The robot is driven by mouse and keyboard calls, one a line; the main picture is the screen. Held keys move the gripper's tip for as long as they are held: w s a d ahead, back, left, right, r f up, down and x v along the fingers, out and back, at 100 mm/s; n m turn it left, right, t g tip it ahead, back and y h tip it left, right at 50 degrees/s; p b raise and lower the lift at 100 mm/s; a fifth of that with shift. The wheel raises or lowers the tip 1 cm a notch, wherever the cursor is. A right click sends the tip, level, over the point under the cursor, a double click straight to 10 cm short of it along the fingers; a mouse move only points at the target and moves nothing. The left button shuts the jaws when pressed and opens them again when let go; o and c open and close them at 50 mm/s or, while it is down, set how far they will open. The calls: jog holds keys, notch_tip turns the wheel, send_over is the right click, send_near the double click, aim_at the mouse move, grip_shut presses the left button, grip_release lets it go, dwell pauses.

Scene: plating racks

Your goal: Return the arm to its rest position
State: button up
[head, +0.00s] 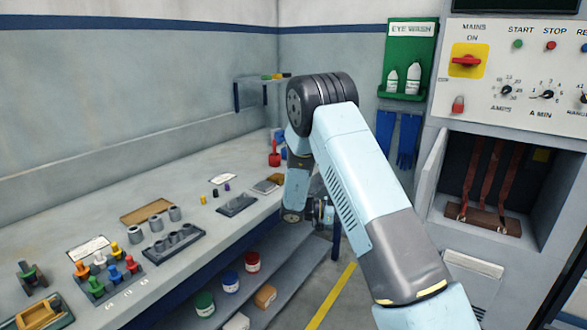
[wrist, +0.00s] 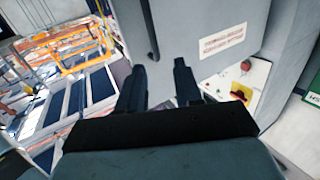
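My arm (head: 355,170) is raised and bent in the head view, in front of the gap between the workbench and the grey cabinet. Its far link folds down by the bench's right end. My gripper (wrist: 158,78) shows in the wrist view with its two dark fingers apart and nothing between them. In the head view the fingers cannot be made out clearly behind the arm. The wrist view looks past the fingers to a grey cabinet face with a label.
The workbench (head: 60,215) runs along the left wall with coloured pegs, grey cylinders and small trays. A lower shelf (head: 262,290) holds several jars. The control cabinet (head: 440,180) with an open recess stands right. An orange-framed rack (wrist: 75,50) shows in the wrist view.

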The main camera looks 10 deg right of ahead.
jog(key=w+d+r+n+t+y, duration=0.1)
jog(key=w+r+n+t+y, duration=0.2)
jog(key=r+t, duration=0.35)
jog(key=w+r+n+t+y, duration=0.1)
jog(key=w+r+t+y, duration=0.1)
jog(key=w+r+t, duration=0.4)
jog(key=s+a+r+n+t+y, duration=0.25)
jog(key=r+n+y, duration=0.2)
jog(key=r, duration=0.25)
jog(key=s+a+r+n+t+y, duration=0.1)
jog(key=s+a+r+n+y, duration=0.3)
jog(key=r, duration=0.3)
jog(key=s+a+r+n+g+y, duration=0.1)
jog(key=s+a+r+n+y, duration=0.15)
jog(key=s, duration=0.45)
jog(key=s+a+r+n+g+y, duration=0.1)
jog(key=s+a+n+y, duration=0.15)
jog(key=s, duration=0.45)
jog(key=s+d+f+n+g, duration=0.1)
jog(key=s+d+f+g, duration=0.1)
jog(key=s, duration=0.9)
jog(key=s+d+f+n+g+h, duration=0.1)
jog(key=s+d+f+n+g, duration=0.1)
jog(key=s, duration=0.9)
jog(key=shift+s+d+f+g, duration=0.2)
jog(key=shift+d+f+g, duration=0.15)
jog(key=shift+d+g, duration=0.2)
